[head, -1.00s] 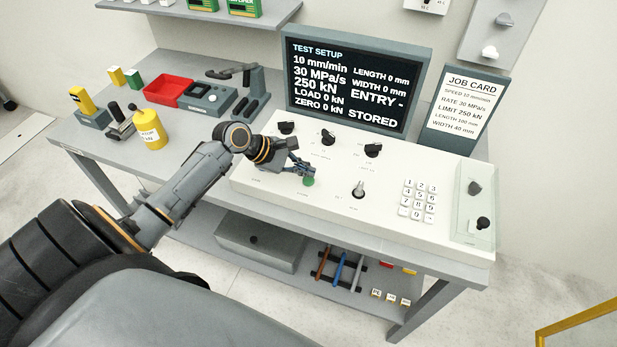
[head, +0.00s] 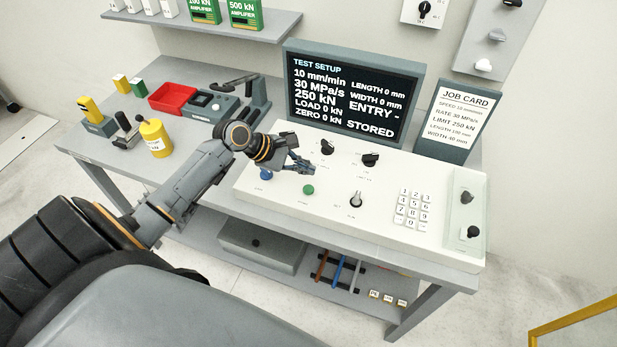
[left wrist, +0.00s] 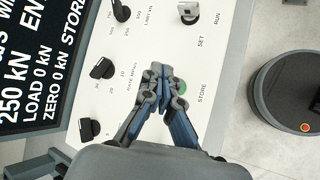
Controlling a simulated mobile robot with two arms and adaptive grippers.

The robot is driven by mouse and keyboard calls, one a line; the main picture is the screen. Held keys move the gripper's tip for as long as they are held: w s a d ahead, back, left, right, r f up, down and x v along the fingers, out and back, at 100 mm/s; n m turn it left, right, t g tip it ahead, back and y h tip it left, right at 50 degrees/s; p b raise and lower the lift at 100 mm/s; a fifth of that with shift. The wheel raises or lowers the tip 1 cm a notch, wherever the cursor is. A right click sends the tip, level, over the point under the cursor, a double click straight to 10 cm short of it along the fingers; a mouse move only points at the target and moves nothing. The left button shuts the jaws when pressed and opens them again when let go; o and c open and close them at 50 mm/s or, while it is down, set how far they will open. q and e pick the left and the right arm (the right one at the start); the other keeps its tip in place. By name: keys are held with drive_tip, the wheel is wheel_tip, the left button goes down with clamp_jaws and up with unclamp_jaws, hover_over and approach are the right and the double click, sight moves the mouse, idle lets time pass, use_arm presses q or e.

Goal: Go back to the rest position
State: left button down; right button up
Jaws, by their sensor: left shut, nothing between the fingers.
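My left gripper (head: 301,166) is shut and empty. In the head view it hangs over the left part of the white control panel (head: 290,200), up and left of the green button (head: 308,190). In the left wrist view its closed fingertips (left wrist: 160,75) are over the panel, and the green button (left wrist: 182,87), by the word STORE, is partly hidden behind a finger. The gap between fingertips and panel is hard to judge. My right gripper is in neither view.
The screen (head: 350,95), reading STORED, and the job card (head: 458,120) stand behind the panel. Black knobs (head: 370,160), a toggle switch (head: 356,199) and a keypad (head: 413,207) are on it. A yellow cylinder (head: 156,140) and red tray (head: 172,98) are at left.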

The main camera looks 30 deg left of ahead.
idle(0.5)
use_arm(q)
drive_tip(key=s+d+f+m+g+y, duration=0.1)
drive_tip(key=s+d+f+m+g, duration=0.1)
drive_tip(key=s+d+f+m, duration=0.35)
drive_tip(key=s+d+f+m+g+y, duration=0.1)
drive_tip(key=s+d+f+m, duration=0.1)
drive_tip(key=s+d+m, duration=0.5)
drive_tip(key=s+r+m+y, duration=0.45)
drive_tip(key=s+m, duration=0.35)
drive_tip(key=s, duration=0.5)
wheel_tip(320, 180, down, 36)
drive_tip(key=s+g+b, duration=0.2)
drive_tip(key=b, duration=0.6)
drive_tip(key=s+a+f+b, duration=0.1)
drive_tip(key=s+f+b, duration=0.2)
drive_tip(key=s+f, duration=0.5)
drive_tip(key=s+a+f+g+b, duration=0.1)
drive_tip(key=s+a+f+b, duration=0.1)
drive_tip(key=s+f, duration=0.6)
wheel_tip(320, 180, down, 5)
drive_tip(key=shift+r+m+b, duration=0.1)
drive_tip(key=shift+m+b, duration=0.25)
drive_tip(key=shift+b, duration=0.45)
